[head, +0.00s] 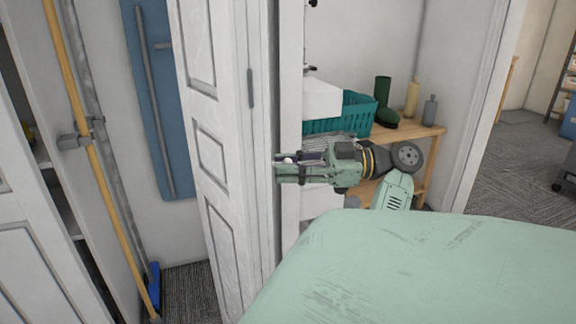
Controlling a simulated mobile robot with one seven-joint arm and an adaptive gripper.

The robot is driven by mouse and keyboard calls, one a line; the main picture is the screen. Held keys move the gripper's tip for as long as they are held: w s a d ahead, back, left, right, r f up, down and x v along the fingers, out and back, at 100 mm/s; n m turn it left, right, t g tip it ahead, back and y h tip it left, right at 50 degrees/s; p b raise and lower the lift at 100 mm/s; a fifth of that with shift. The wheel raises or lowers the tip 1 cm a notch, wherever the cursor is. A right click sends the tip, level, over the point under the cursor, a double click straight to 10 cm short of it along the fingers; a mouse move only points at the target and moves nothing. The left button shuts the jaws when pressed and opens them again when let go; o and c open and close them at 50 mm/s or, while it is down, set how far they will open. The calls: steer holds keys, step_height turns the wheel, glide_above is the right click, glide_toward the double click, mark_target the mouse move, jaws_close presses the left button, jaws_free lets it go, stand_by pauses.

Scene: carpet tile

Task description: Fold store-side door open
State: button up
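A white panelled folding door (214,150) stands steeply angled in the middle of the head view, with a dark hinge on its right-hand side. A narrow white upright (291,90) stands just right of it; I cannot tell if this is another door leaf or the frame. My green gripper (279,169) reaches in from the right, its fingers pointing left across this upright, by the door's right edge. A small pale round spot, perhaps a knob, shows at the fingers. The fingers overlap it, so their gap and any contact are hidden. Which door is store-side is not marked.
Another white panelled door (38,260) is at lower left. A yellow pole (92,165) and a blue board (158,110) are behind the opening. Open carpet (500,165) lies farther right.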

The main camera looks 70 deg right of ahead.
steer(key=o, duration=0.5)
steer(key=shift+c, duration=0.2)
steer(key=v, duration=0.7)
steer(key=shift+s, duration=0.25)
steer(key=shift+d, duration=0.15)
